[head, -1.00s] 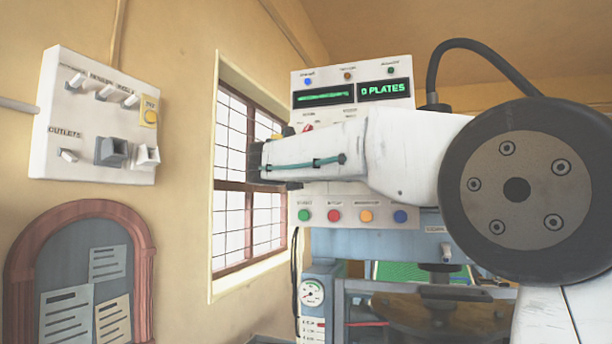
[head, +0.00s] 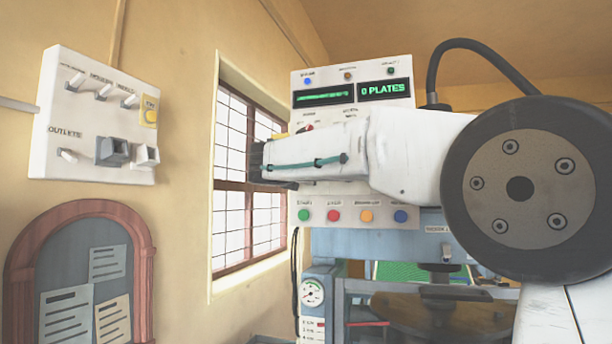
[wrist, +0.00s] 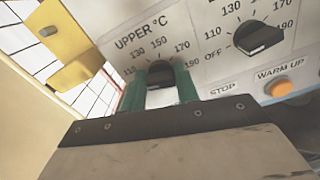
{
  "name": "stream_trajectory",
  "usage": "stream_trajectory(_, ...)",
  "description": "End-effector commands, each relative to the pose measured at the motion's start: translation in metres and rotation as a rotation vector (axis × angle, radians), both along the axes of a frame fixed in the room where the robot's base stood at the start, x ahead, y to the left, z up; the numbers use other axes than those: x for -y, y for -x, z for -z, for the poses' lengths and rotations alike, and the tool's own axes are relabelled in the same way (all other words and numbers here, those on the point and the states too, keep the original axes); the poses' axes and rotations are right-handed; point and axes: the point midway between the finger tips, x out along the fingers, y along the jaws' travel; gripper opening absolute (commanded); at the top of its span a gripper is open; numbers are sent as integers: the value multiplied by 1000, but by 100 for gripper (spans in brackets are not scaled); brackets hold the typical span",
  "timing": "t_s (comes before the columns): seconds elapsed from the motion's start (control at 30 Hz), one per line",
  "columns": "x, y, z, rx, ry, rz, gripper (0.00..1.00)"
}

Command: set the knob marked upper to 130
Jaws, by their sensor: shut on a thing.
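The knob marked upper (wrist: 160,70) is dark and sits under the "UPPER °C" label on the white panel in the wrist view. My gripper (wrist: 160,77) is shut on it, one green finger at its left and one at its right. Scale numbers 130, 150, 170 and 190 show around it; the number at the left is partly covered. I cannot tell which number the knob points at. In the head view my arm's white link hides this knob and the fingers.
A second dark knob (wrist: 258,38) with its own scale is just to the right. An orange button (wrist: 278,88) lies below it, by "WARM UP". A yellow bracket (wrist: 62,45) stands out at the left. The press display (head: 384,89) reads "0 PLATES". A wall switch box (head: 95,120) is at the left.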

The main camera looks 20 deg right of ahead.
Motion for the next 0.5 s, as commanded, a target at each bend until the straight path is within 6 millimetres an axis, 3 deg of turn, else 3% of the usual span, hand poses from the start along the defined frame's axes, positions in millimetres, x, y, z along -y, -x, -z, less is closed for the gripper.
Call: stream_trajectory(0.5,4,2,1,289,-396,2,8)
